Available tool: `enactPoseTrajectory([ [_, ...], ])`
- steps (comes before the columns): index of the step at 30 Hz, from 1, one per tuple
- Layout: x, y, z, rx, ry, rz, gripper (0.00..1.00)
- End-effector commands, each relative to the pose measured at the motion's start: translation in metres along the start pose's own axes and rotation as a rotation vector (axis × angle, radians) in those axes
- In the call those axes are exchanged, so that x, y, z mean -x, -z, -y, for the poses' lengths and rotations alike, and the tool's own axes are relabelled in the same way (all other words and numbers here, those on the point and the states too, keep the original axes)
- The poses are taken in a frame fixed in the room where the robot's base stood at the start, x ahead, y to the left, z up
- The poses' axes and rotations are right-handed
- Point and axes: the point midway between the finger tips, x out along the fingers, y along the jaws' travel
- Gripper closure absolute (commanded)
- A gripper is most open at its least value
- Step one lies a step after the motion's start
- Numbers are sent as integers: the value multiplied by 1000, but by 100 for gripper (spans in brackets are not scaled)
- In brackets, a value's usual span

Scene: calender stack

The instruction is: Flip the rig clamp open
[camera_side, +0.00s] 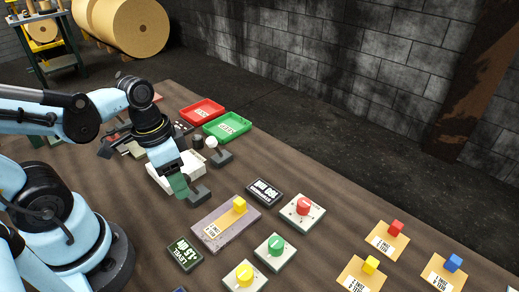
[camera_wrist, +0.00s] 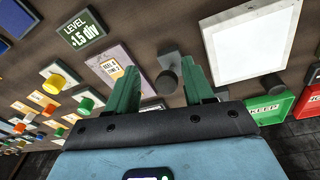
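No label reading "rig clamp" is legible. A dark grey fixture with a round knob (camera_wrist: 167,82) shows between my fingertips in the wrist view. It appears to be the dark grey block (camera_side: 200,194) beside my fingers in the side view. My gripper (camera_wrist: 160,76) is open, its two green fingers apart on either side of the knob, with clear gaps. In the side view my gripper (camera_side: 180,186) points down just left of the block and partly hides it. I cannot tell whether the fingers touch it. A second grey fixture (camera_side: 221,158) with a white ball stands farther back.
A white-topped box (camera_wrist: 262,42) stands close beside my right finger in the wrist view. A mauve plate (camera_side: 225,225) with a yellow block, a level display (camera_side: 184,254) and colored knobs lie nearby. Green (camera_side: 228,127) and red (camera_side: 202,111) trays sit behind.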

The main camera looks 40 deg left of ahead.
Motion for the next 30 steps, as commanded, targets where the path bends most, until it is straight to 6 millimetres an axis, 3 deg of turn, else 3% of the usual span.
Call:
enactPoseTrajectory([
  [13,12,2,2,3,4,-2,48],
  [30,76,1,1,3,3,-1,48],
])
